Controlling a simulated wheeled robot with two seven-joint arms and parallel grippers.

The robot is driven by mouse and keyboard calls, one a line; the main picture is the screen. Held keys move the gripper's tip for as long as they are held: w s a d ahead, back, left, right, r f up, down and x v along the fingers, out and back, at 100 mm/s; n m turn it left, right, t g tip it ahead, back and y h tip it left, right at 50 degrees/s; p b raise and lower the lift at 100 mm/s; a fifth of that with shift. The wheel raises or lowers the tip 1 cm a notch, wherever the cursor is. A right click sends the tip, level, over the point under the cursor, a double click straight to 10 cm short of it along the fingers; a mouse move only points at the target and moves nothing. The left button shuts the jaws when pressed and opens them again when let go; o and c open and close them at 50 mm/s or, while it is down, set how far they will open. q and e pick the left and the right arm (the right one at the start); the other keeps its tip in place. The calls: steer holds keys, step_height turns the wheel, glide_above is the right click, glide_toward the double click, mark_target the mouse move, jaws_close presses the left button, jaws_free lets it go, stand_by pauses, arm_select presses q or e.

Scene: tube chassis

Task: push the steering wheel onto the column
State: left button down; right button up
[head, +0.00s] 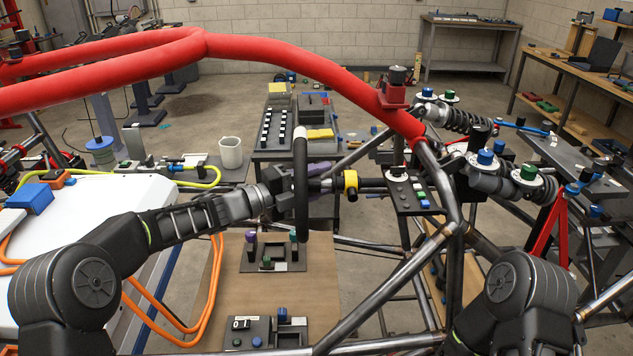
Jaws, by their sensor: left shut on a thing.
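The steering wheel (301,222) is a dark ring seen almost edge-on in the head view, standing upright, with a pale mark at its top. My left gripper (290,188) comes from the left and is shut on the wheel near its middle. The fingers are partly hidden by the rim. The steering column (372,186) is a dark shaft right of the wheel, with a yellow collar (350,185) near its end. The hub lies in line with the shaft; I cannot tell whether they touch. My right arm shows at the lower right; its gripper is not visible.
Red padded tubes (110,75) arch over the chassis above the wheel. A switch panel (406,192) sits right of the column, beside bare frame tubes. A wooden board (225,290) with small fixtures lies below. A white surface (110,215) with orange cables is at left.

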arm_select(q)
steer(key=shift+d+r+b, duration=0.15)
steer(key=shift+d+b, duration=0.4)
steer(key=shift+d, duration=0.65)
stand_by(1.5)
stand_by(0.4)
steer(key=c, duration=0.8)
jaws_free()
steer(key=shift+c, duration=0.2)
steer(key=shift+o, duration=1.3)
steer(key=shift+f, duration=0.25)
steer(key=o, duration=0.6)
steer(key=shift+r, duration=0.1)
steer(key=shift+a, duration=0.15)
steer(key=shift+b+v, duration=0.45)
steer(key=shift+v, duration=0.65)
steer(key=shift+b+v, duration=0.55)
steer(key=shift+v, duration=1.75)
